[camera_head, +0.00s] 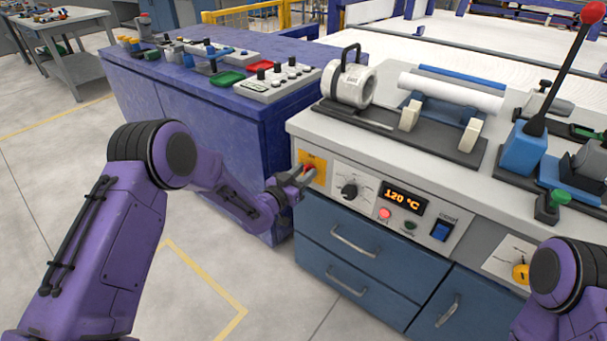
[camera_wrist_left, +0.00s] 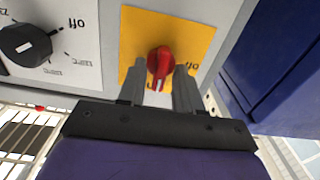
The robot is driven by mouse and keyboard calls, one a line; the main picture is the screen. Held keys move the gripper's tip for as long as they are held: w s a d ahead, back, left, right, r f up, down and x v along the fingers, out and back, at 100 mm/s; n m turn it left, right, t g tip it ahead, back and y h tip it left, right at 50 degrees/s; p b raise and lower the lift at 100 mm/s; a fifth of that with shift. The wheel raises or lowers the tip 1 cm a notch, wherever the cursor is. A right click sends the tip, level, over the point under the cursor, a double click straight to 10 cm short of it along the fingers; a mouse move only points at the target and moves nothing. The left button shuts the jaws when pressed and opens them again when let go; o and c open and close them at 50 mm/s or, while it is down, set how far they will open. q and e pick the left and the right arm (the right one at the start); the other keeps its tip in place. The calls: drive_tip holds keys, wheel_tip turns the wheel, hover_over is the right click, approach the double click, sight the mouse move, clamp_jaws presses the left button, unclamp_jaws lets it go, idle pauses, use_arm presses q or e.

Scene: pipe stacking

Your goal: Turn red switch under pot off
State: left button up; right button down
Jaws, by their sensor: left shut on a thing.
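The red switch (camera_head: 309,169) is a knob on a yellow plate (camera_head: 319,160) at the left end of the workbench's front panel. In the left wrist view the red knob (camera_wrist_left: 160,62) has a white mark pointing down the picture, and an "off" label is printed to its right. My left gripper (camera_wrist_left: 161,84) has one finger on each side of the knob and is shut on it. It also shows in the head view (camera_head: 301,177), reaching the panel from the left. My right gripper is out of view; only part of that arm shows at lower right.
A black dial (camera_head: 349,191), an orange display (camera_head: 404,199) reading 120 °C and a blue rocker switch (camera_head: 441,230) sit right of the knob. A white cylinder with a black handle (camera_head: 354,87) lies on the bench. A blue cabinet (camera_head: 233,130) stands close on the left.

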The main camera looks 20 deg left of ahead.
use_arm(q)
drive_tip(key=n, duration=0.4)
drive_tip(key=shift+a, duration=0.1)
drive_tip(key=shift+w+a+f+n, duration=0.1)
drive_tip(key=shift+f+n, duration=0.05)
drive_tip(key=shift+n, duration=3.2)
drive_tip(key=shift+a+f+n, duration=0.1)
drive_tip(key=shift+f+n, duration=0.05)
drive_tip(key=shift+n, duration=3.2)
drive_tip(key=o, duration=0.7)
drive_tip(key=shift+c, duration=0.2)
